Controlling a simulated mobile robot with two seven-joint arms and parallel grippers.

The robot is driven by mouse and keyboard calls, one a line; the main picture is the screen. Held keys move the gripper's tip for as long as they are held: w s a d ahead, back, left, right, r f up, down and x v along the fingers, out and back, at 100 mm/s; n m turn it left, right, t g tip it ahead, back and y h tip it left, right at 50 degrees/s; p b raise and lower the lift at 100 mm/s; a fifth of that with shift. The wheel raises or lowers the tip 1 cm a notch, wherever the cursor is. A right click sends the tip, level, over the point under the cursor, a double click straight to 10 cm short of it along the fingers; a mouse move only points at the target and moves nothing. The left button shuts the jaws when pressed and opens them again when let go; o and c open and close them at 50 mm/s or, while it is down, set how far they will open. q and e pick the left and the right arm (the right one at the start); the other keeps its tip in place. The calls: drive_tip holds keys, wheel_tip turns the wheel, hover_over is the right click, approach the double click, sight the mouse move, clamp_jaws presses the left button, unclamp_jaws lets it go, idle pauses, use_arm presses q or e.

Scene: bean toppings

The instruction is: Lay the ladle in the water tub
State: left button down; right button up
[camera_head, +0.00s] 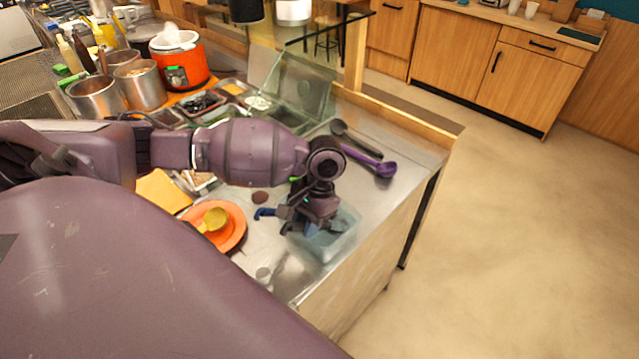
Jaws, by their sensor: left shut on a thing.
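The water tub (340,247) is a clear, bluish box at the front right of the steel counter. My left gripper (308,222) points down over the tub and is shut on a blue utensil, which looks like the ladle (265,212). One blue end sticks out to the left, past the tub's rim. The rest is mostly hidden by the gripper, and I cannot tell whether it touches the tub. My right gripper is not in view.
A purple ladle (381,167) and a dark spoon (340,129) lie behind the tub. An orange plate (234,232) with a yellow cup (215,219) is to the left. An orange cooker (184,63) and metal pots (95,97) stand further back.

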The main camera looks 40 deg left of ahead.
use_arm(q)
drive_tip(key=shift+f, duration=0.25)
drive_tip(key=c, duration=0.8)
unclamp_jaws()
drive_tip(key=shift+c, duration=0.2)
drive_tip(key=v, duration=1)
drive_tip(key=shift+r, duration=0.4)
drive_tip(key=shift+d, duration=0.15)
